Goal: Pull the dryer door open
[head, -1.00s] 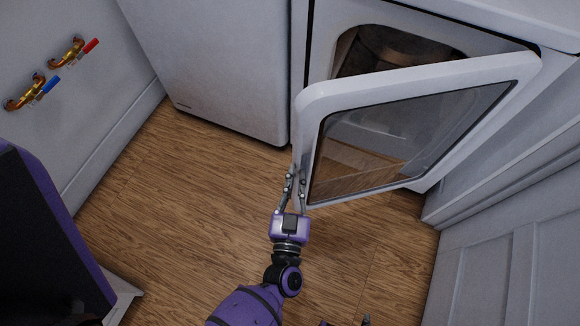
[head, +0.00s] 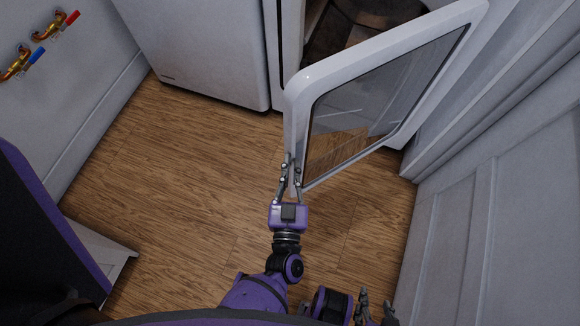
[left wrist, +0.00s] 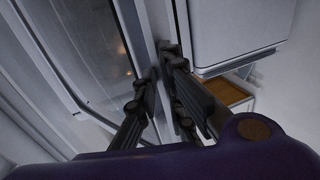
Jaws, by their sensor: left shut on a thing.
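The dryer door (head: 385,52) is a white frame around a dark glass pane, swung well out from the dryer (head: 291,40). Its free edge points toward me, and the dark drum opening shows behind it. My left gripper (head: 290,172) is shut on this free edge, near its lower end. In the left wrist view, the fingers (left wrist: 163,82) sit on either side of the door's edge (left wrist: 152,28), with the glass to the left. My right gripper (head: 373,308) is partly in view at the bottom; its jaw state is unclear.
A white washer (head: 195,60) stands left of the dryer. Red and blue valves (head: 35,45) are on the left wall. A grey panelled surface (head: 470,220) bounds the right side. The wooden floor (head: 190,170) between is clear.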

